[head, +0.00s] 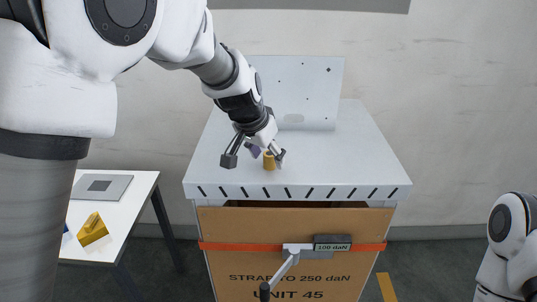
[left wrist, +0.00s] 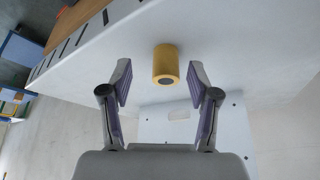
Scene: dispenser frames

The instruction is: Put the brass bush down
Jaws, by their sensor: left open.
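The brass bush (head: 269,162) is a short gold cylinder standing upright on the white top of the dispenser unit (head: 350,150), near its front edge. My left gripper (head: 254,158) is open above and around the bush in the head view. In the left wrist view the bush (left wrist: 166,64) sits between and just beyond the open fingertips of the left gripper (left wrist: 157,75), with a clear gap on both sides. Its dark bore shows at the end. My right gripper is not in view; only part of my right arm shows at the lower right.
A white back panel (head: 305,90) rises behind the top. Below is a brown front (head: 290,270) with an orange strap (head: 240,246), a grey lever (head: 284,272) and a "100 daN" display (head: 332,247). A side table (head: 140,187) at left holds a yellow block (head: 93,229) and a grey plate (head: 101,187).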

